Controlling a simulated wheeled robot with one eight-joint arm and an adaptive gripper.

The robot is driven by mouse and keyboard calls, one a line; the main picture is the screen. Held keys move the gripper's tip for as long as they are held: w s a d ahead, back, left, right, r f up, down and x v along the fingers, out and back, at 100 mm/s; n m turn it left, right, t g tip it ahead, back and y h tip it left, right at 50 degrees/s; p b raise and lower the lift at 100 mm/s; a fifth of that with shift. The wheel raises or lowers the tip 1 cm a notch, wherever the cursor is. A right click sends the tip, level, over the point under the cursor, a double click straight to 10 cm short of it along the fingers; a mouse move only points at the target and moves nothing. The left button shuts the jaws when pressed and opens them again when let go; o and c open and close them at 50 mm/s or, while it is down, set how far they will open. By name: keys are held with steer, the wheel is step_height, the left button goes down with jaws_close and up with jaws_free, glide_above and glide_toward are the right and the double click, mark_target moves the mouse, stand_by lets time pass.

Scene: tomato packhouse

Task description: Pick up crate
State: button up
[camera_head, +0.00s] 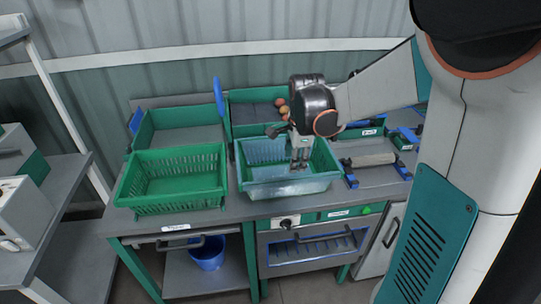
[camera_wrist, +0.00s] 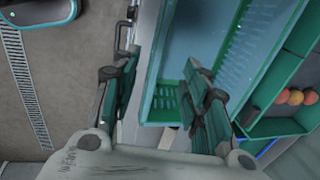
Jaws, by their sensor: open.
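Two crates stand side by side on the grey bench. A green slotted crate (camera_head: 172,203) is at left and looks empty. A blue-green crate (camera_head: 290,189) is to its right, under my gripper (camera_head: 300,164). In the wrist view the blue-green crate (camera_wrist: 158,104) runs up from between my fingers, with its pale blue inside to the right. My gripper (camera_wrist: 168,72) is open, its fingers apart, and one side of the crate lies between them in that picture. I cannot tell whether the fingers touch it.
Behind, a green-walled bay (camera_head: 245,95) holds several round red-orange tomatoes (camera_head: 281,106). A blue bucket (camera_head: 208,254) stands on the lower shelf. A roller unit (camera_head: 370,160) is right of the crates. Side shelving is at far left.

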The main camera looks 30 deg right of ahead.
mark_target(292, 179)
steer(key=b+x, duration=0.2)
steer(key=x, duration=0.5)
steer(key=shift+f, duration=0.4)
steer(key=shift+b+x, duration=1.05)
steer(key=shift+x, duration=1.6)
steer(key=shift+s+d, duration=0.1)
steer(key=shift+s, duration=0.05)
steer(key=shift+c, duration=0.2)
jaws_close()
